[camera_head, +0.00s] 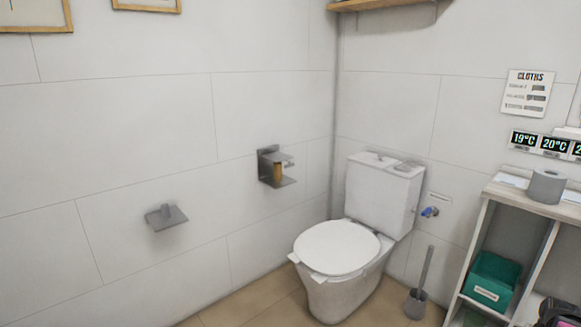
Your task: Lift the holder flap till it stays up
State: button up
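A small grey metal holder (166,217) is fixed to the tiled wall at the left of the head view. Its flat plate sticks out from the wall and tilts down a little toward the front. A short rounded grey part shows at its top middle. I cannot tell the flap apart from the rest of the holder at this size. No paper roll shows clearly on it. My gripper is not in view.
A grey wall bracket (276,167) with an amber item is right of the holder. A white toilet (338,250) with lid down, a brush (418,290) and a shelf unit (487,215) with a grey roll (547,186) stand right. Wall around the holder is clear.

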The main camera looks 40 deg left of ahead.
aim_at(276, 156)
jog(key=u, duration=1.9)
